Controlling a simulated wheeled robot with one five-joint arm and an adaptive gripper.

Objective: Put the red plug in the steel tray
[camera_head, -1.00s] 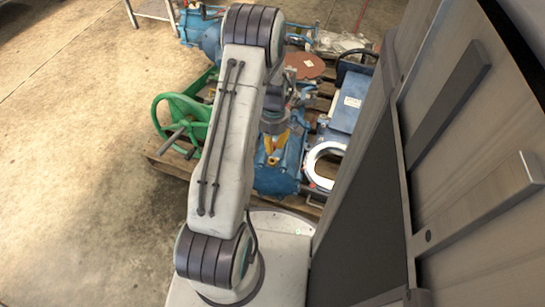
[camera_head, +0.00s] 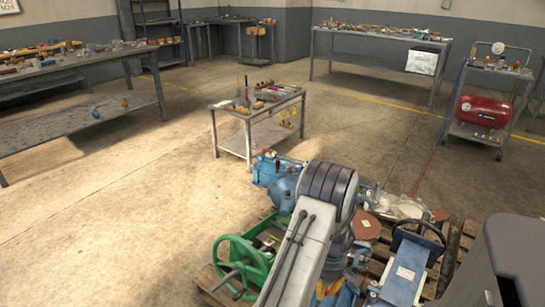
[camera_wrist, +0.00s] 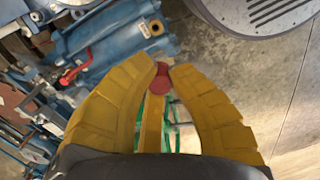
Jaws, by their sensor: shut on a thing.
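The red plug (camera_wrist: 160,82), a small round red piece, is held between the fingertips. I cannot pick out the steel tray with certainty in either view.
A pallet carries blue machine parts (camera_head: 405,272) and a green handwheel (camera_head: 240,262) around my arm. A small workbench (camera_head: 232,143) with tools stands beyond it. A long bench (camera_head: 378,36) and a red compressor tank (camera_head: 482,111) are at the back right. Open floor lies left.

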